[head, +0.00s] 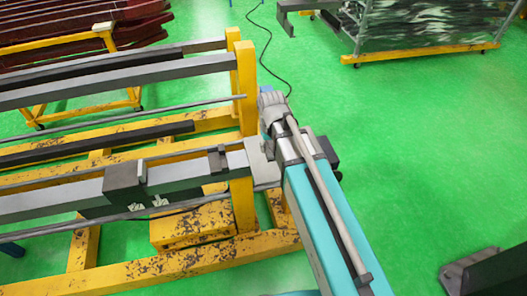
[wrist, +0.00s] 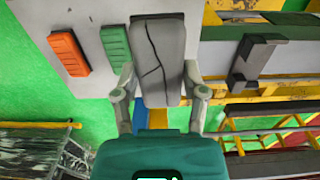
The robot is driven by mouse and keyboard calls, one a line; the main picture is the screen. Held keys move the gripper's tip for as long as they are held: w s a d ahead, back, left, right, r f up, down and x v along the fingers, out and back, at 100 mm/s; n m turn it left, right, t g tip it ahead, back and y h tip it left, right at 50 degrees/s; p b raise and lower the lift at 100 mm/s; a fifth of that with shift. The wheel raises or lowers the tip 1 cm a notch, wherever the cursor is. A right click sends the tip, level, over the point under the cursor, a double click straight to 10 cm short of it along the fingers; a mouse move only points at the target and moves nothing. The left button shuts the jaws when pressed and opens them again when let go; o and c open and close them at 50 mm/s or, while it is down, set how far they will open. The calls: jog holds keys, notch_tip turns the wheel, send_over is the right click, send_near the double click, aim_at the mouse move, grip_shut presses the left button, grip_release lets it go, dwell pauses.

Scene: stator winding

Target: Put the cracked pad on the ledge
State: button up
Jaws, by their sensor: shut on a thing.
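The cracked pad (wrist: 158,48) is a grey slab with dark crack lines, upright in the middle of the wrist view. My gripper (wrist: 160,72) has a finger on each side of it and is shut on it. Behind the pad is a light grey plate (wrist: 88,18) bearing an orange pad (wrist: 68,53) and a green pad (wrist: 116,48). I cannot tell whether the cracked pad touches this plate, or which surface is the ledge. In the head view, my arm hides most of my gripper and the pad, near the end of the yellow frame.
Grey beams (head: 75,200) run along the yellow frame (head: 245,85). A dark block (head: 124,188) and a dark bracket (head: 217,160) sit on the near beam; the bracket also shows in the wrist view (wrist: 254,58).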

jog(key=w+a+f+b, duration=0.1)
jog(key=w+f+b, duration=0.3)
jog(key=w, duration=0.1)
jog(key=w+a+f+b, duration=0.1)
jog(key=w+f+b, duration=0.1)
jog(key=shift+w+a+f, duration=0.3)
jog(key=shift+a+f, duration=0.05)
jog(key=shift+f, duration=0.05)
jog(key=shift+w+a+f+b, duration=0.1)
jog(key=shift+w+f+b, duration=0.1)
jog(key=shift+f+b, duration=0.3)
jog(key=shift+w+a+f+b, duration=0.1)
jog(key=shift+w+f+b, duration=0.1)
jog(key=shift+f+b, duration=1.3)
jog(key=shift+b, duration=0.1)
jog(key=shift+f, duration=0.2)
jog(key=o, duration=1.1)
jog(key=shift+r, duration=0.1)
jog(key=shift+o, duration=0.2)
jog(key=shift+r, duration=0.15)
